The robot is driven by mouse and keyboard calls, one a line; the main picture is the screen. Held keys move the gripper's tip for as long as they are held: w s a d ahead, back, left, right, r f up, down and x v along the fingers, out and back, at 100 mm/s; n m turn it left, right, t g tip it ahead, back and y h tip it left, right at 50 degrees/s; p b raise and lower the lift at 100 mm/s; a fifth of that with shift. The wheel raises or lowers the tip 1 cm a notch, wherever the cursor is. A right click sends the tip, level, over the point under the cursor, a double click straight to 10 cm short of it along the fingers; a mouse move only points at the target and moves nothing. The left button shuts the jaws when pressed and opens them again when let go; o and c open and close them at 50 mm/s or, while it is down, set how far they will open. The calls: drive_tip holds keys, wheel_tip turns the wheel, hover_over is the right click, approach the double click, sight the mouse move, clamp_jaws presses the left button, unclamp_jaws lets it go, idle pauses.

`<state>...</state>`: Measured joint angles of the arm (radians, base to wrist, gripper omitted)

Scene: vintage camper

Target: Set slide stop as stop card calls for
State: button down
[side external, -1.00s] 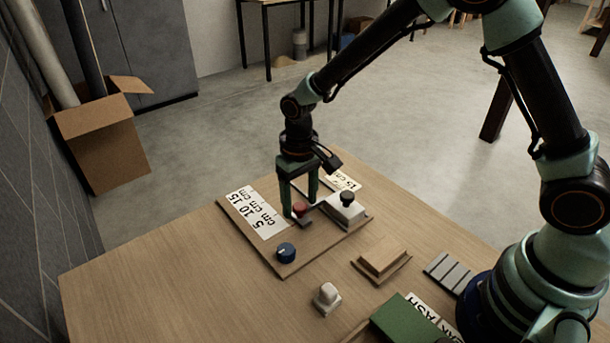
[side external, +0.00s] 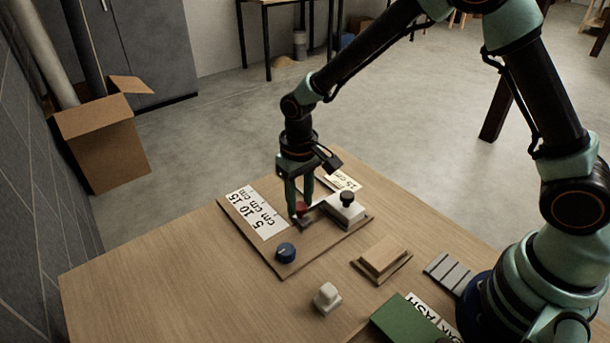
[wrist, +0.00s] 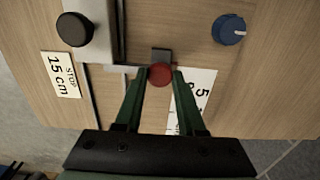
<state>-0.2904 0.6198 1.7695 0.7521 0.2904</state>
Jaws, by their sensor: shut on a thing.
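The slide stop's red knob (side external: 301,208) stands on a small grey block on the wooden board (side external: 265,258). It also shows in the wrist view (wrist: 161,75), between the fingertips of my gripper (wrist: 161,73). My gripper (side external: 299,213) points down and is shut on the red knob. The white scale card (side external: 257,212) reads 5, 10 and 15 cm. The stop card (wrist: 61,75) reads "STOP 15 cm"; in the side view the stop card (side external: 345,181) lies behind the white block. My fingers hide part of the scale in the wrist view.
A white block (side external: 343,210) with a black knob (side external: 347,197) stands right of the red knob. A blue dial (side external: 286,252) is at the board's front.

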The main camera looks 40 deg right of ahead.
drive_tip(key=shift+r, duration=0.1)
idle(0.6)
drive_tip(key=w, duration=1.5)
drive_tip(key=shift+a, duration=0.1)
drive_tip(key=c, duration=0.5)
unclamp_jaws()
wheel_tip(320, 180, up, 12)
idle(0.4)
